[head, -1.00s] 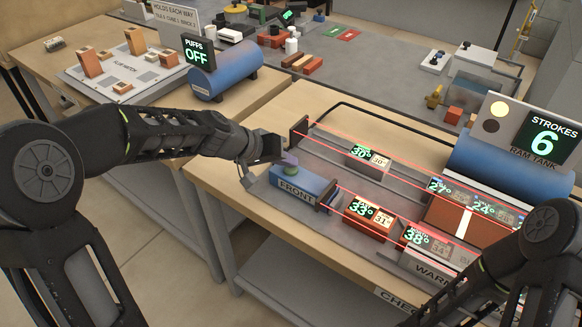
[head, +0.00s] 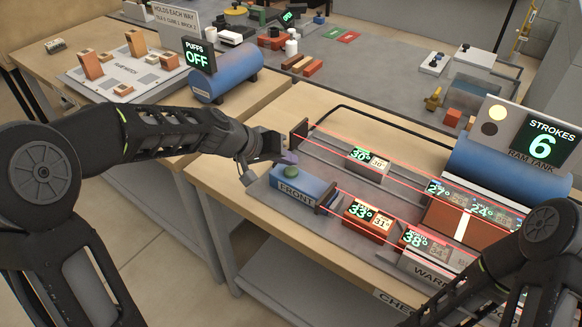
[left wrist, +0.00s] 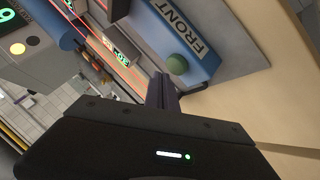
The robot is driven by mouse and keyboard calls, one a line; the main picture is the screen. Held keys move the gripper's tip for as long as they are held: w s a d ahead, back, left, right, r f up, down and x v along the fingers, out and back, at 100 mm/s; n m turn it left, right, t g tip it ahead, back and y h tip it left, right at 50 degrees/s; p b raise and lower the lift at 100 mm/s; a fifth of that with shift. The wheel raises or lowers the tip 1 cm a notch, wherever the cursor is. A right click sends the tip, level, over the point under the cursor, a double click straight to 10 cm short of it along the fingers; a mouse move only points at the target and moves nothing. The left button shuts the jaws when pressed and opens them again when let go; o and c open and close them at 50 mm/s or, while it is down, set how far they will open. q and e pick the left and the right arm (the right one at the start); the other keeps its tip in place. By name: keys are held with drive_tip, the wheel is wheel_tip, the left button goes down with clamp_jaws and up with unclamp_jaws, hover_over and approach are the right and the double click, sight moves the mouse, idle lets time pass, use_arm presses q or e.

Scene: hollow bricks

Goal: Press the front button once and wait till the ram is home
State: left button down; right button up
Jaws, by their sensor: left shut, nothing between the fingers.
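The green front button (head: 292,172) sits on top of the blue box marked FRONT (head: 297,192), at the near left end of the track. It also shows in the left wrist view (left wrist: 177,64). My left gripper (head: 289,158) is shut and empty, just behind and above the button. In the left wrist view its fingertips (left wrist: 163,82) lie together beside the button, seemingly apart from it. The blue ram tank (head: 500,160) carries a STROKES sign (head: 541,145) reading 6. I cannot make out which part is the ram. My right gripper is outside the views.
Red lines run along the track. A grey brick (head: 368,170) and an orange brick (head: 368,222) with number displays lie there. The PUFFS sign (head: 200,54) reads OFF above another blue tank (head: 228,76). Bare wood (head: 225,176) lies left of the blue box.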

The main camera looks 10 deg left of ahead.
sight(288, 172)
use_arm(q)
drive_tip(key=shift+r+p, duration=1.85)
drive_tip(key=shift+r, duration=0.65)
